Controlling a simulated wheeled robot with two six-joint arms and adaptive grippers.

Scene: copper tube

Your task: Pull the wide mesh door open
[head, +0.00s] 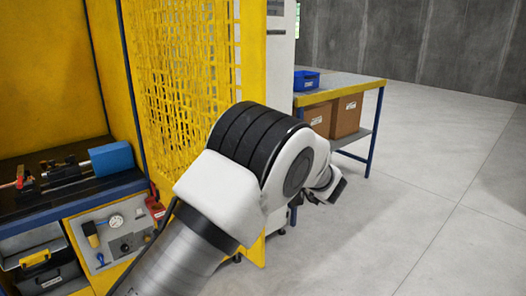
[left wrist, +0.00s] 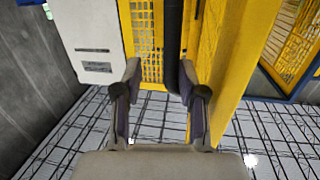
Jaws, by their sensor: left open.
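The wide yellow mesh door (head: 185,85) stands upright in the middle of the head view, with a solid yellow edge strip (head: 252,55). My left arm crosses in front of its lower part. My left gripper (head: 327,190) shows only in part beyond the wrist, to the right of the door edge. In the left wrist view my left gripper (left wrist: 160,72) is open. A black bar (left wrist: 173,40), which looks like a handle, runs between its fingers, beside the yellow mesh (left wrist: 143,35). Whether a finger touches the bar I cannot tell. My right gripper is out of view.
A workbench (head: 25,215) with a blue block (head: 111,158) and tools stands at the left. A table (head: 345,88) with a blue bin (head: 306,80) and cardboard boxes (head: 347,114) stands behind the door edge. The grey floor (head: 420,190) at the right is clear.

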